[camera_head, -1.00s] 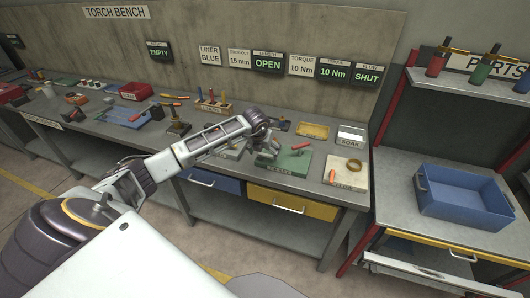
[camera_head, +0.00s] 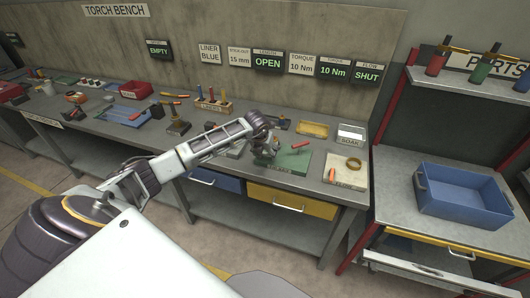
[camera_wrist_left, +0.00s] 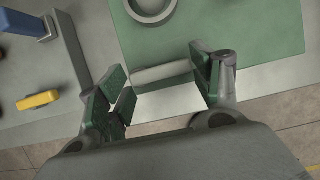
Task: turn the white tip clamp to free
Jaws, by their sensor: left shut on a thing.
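My left gripper (camera_head: 268,154) is at the left side of the green plate (camera_head: 292,163) on the bench. In the left wrist view its two green-padded fingers (camera_wrist_left: 161,76) are on either side of a pale, whitish bar (camera_wrist_left: 160,73), which I take to be the handle of the white tip clamp. The fingers are shut on it. A grey ring-shaped part (camera_wrist_left: 150,8) stands on the green plate just beyond the bar. In the head view the gripper hides most of the clamp, and its turn angle cannot be read. My right gripper is not in view.
A red-handled piece (camera_head: 301,144) lies on the green plate close to the gripper. To the right is a pale plate with a brass ring (camera_head: 353,163); behind is a yellow tray (camera_head: 314,130). In the wrist view a yellow piece (camera_wrist_left: 38,100) lies at left.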

